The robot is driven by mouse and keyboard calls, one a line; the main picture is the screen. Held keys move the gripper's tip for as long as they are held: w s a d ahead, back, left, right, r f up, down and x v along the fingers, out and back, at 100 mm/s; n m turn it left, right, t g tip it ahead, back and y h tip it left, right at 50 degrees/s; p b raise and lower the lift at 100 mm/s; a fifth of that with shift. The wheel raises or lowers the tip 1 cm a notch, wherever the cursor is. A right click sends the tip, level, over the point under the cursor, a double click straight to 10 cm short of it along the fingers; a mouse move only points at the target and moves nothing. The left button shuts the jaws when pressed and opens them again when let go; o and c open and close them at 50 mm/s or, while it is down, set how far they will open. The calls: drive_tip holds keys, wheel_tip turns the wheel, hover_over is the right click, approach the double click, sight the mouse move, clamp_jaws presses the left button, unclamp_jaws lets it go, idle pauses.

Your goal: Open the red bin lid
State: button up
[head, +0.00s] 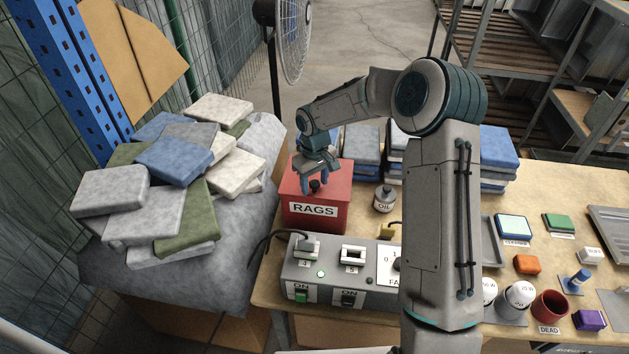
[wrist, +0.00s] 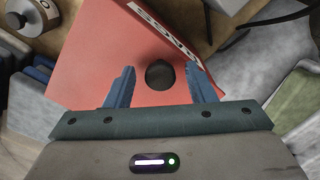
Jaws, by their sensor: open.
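The red bin (head: 317,213) with a white RAGS label stands at the left end of the workbench. Its flat red lid (head: 335,176) is on it, with a small dark round knob (head: 315,186) on top. In the wrist view the red lid (wrist: 110,55) fills the middle and the knob (wrist: 160,74) sits between the two blue fingers. My gripper (head: 317,181) is just above the lid, open, with its fingers (wrist: 157,85) on either side of the knob. I cannot tell whether the fingers touch it.
An oil can (head: 384,199) stands right of the bin. A grey switch box (head: 335,274) with a cable is in front. Folded cloths (head: 165,200) are piled at the left, and more stacks (head: 361,150) stand behind the bin. A fan (head: 291,40) is at the back.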

drive_tip(key=shift+f, duration=0.35)
clamp_jaws()
drive_tip(key=shift+r, duration=0.15)
